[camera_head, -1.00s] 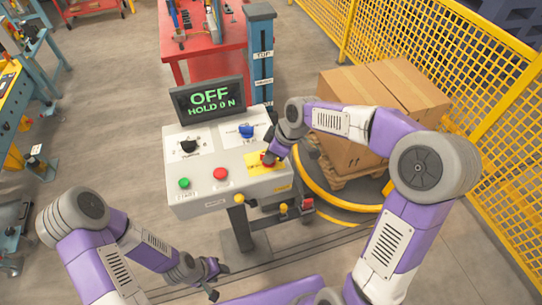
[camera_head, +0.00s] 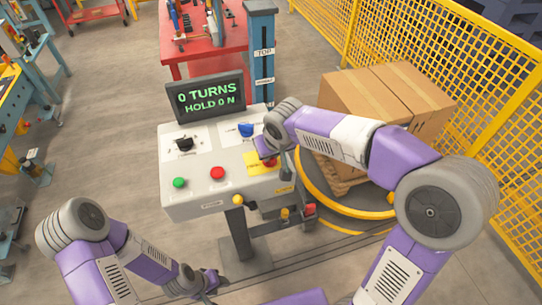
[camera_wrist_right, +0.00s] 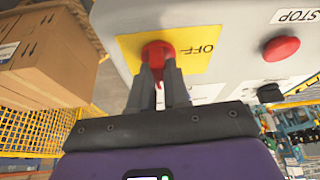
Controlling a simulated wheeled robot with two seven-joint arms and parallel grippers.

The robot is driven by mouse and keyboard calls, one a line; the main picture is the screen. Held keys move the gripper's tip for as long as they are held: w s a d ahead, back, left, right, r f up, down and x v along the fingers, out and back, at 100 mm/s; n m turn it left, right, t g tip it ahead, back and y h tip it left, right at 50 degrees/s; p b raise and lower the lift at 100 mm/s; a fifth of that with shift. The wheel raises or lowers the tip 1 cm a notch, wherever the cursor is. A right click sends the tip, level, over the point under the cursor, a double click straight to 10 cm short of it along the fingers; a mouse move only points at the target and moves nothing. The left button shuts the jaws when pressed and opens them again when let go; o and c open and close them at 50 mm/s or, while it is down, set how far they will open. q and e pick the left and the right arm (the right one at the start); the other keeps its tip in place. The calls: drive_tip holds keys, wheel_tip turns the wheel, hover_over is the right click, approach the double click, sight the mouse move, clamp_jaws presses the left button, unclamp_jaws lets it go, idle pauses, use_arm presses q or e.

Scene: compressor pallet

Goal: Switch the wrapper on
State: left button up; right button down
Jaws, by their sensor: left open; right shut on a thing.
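The wrapper's control box (camera_head: 205,199) stands on a post and its display (camera_head: 207,98) reads "0 TURNS" and "HOLD 0 N". A red switch handle (camera_wrist_right: 158,50) sits on a yellow plate (camera_wrist_right: 190,50) marked "OFF" at the box's right side; the plate also shows in the head view (camera_head: 258,164). My right gripper (camera_wrist_right: 162,75) is shut on the red switch handle; in the head view the arm partly hides it. My left gripper (camera_head: 210,282) is open and empty, low in front of the box, away from it.
The box also carries a green button (camera_head: 179,183), a red stop button (camera_head: 217,173), a black knob (camera_head: 185,144) and a blue knob (camera_head: 245,130). Stacked cartons (camera_head: 375,100) stand on the turntable at right, inside a yellow mesh fence (camera_head: 440,60). A red table (camera_head: 205,60) stands behind.

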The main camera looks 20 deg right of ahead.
drive_tip(key=shift+s+f+m+h+b, duration=0.2)
drive_tip(key=shift+f+m+h+b, duration=0.1)
drive_tip(key=shift+m, duration=0.3)
drive_tip(key=c, duration=1.1)
unclamp_jaws()
drive_tip(key=shift+w+r, duration=0.1)
drive_tip(key=shift+r, duration=0.1)
drive_tip(key=shift+r, duration=0.3)
drive_tip(key=p+v, duration=0.2)
drive_tip(key=v, duration=0.5)
drive_tip(key=shift+f, duration=0.1)
